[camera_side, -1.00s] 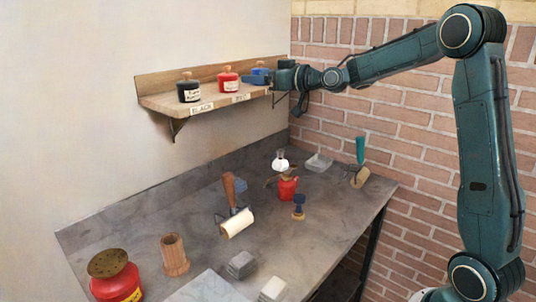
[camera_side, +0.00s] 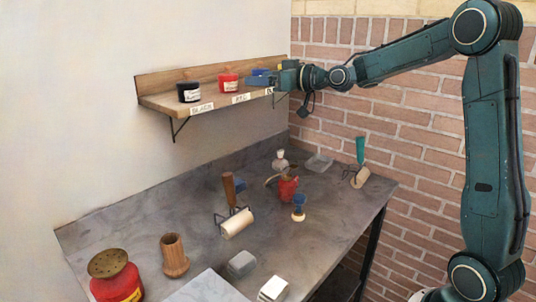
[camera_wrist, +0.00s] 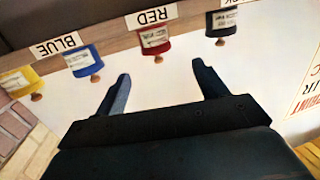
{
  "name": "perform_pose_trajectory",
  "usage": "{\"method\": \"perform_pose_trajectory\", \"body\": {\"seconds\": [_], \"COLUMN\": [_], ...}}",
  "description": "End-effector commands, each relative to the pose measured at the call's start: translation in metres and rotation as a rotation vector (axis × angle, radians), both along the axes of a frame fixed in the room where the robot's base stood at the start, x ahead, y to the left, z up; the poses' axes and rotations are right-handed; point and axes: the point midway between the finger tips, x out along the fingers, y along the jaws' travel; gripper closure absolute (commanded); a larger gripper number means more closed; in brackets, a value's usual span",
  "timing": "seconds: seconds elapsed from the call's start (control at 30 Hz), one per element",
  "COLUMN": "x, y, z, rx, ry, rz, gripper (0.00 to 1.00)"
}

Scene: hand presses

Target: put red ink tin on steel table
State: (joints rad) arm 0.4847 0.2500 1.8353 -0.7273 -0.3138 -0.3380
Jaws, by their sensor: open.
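The red ink tin (camera_side: 228,83) stands upright on the wooden wall shelf, between a black tin and a blue one. In the wrist view the red tin (camera_wrist: 155,40) shows upside down by its RED label, beyond my fingertips and roughly in line with the gap between them. My gripper (camera_side: 274,77) is at the right end of the shelf, by the blue tin. In the wrist view my gripper (camera_wrist: 160,75) is open, with nothing between its fingers. The steel table (camera_side: 335,205) is the grey bench below the shelf.
The shelf (camera_side: 155,101) also holds the black tin (camera_side: 189,92), the blue tin (camera_side: 260,78) and a yellow tin (camera_wrist: 20,80). The table bears a roller (camera_side: 237,223), a wooden pot (camera_side: 174,256), a large red can (camera_side: 115,278) and other tools, with bare patches between.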

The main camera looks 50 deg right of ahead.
Motion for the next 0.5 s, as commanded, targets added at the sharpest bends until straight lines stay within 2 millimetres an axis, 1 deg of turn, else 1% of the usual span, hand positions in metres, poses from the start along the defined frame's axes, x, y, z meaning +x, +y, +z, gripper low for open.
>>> {"method": "perform_pose_trajectory", "body": {"seconds": [0.17,0.27,0.37,0.5], "x": [-0.022,-0.043,-0.068,-0.110], "y": [0.028,0.047,0.066,0.086], "z": [-0.001,-0.004,-0.011,-0.022], "rx": [-0.030,-0.052,-0.075,-0.099], "ry": [0.086,0.161,0.245,0.367], "rz": [0.018,0.027,0.029,0.020], "gripper": [0.28,0.28,0.28,0.28]}}
